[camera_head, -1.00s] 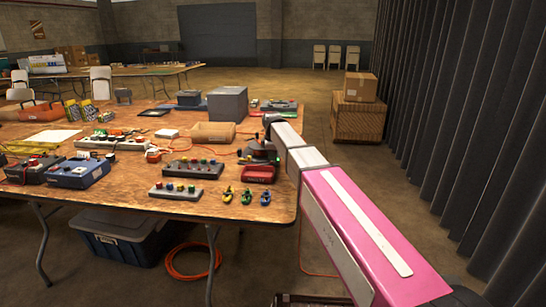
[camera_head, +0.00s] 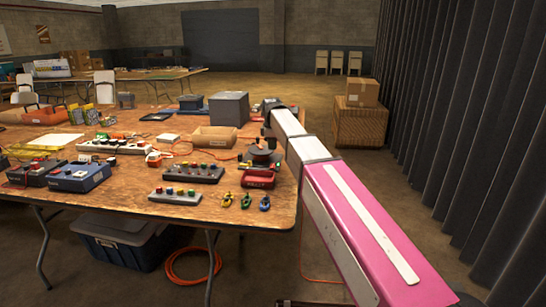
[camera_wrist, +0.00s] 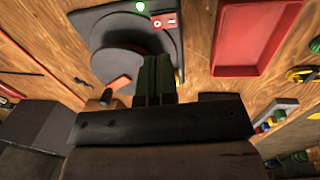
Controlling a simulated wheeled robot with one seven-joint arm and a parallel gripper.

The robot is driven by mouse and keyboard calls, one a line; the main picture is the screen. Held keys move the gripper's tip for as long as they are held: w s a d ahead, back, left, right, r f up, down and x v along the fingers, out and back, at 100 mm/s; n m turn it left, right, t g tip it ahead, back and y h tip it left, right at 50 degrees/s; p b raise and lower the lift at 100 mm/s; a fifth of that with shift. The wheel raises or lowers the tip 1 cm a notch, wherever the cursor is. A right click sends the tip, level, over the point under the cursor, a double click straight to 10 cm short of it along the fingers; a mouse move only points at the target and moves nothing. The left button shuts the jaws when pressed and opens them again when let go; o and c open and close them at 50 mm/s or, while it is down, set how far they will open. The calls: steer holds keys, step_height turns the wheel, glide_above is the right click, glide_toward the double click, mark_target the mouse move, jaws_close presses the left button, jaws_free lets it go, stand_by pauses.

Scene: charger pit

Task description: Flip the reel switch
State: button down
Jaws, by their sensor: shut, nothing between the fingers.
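The reel (camera_head: 262,157) is a dark round unit near the right edge of the table, behind a red tray. In the wrist view the reel (camera_wrist: 118,62) is a dark disc on a dark base plate. A small red and white switch panel (camera_wrist: 165,21) and a lit green lamp (camera_wrist: 140,6) sit on that plate. My gripper (camera_wrist: 156,62) is shut and empty, its dark green fingers in front of the reel plate, just below the switch panel in the picture. I cannot tell whether they touch. In the head view my arm hides the fingertips.
The red tray (camera_head: 258,178) lies in front of the reel, with several small coloured clips (camera_head: 245,201) near it. A cardboard tray (camera_head: 213,138) and a grey box (camera_head: 229,108) stand nearby. A grey button box (camera_head: 192,172) is left of the tray.

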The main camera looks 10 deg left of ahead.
step_height(320, 180, up, 5)
glide_above(274, 165)
steer(key=s, duration=0.2)
steer(key=shift+a+r, duration=0.2)
steer(key=shift+a, duration=0.05)
steer(key=shift+w+d+r, duration=0.1)
steer(key=shift+w, duration=0.05)
steer(key=f, duration=0.4)
steer(key=w+f, duration=0.1)
steer(key=f, duration=0.8)
steer(key=shift+w+f, duration=0.35)
steer(key=shift+f, duration=0.15)
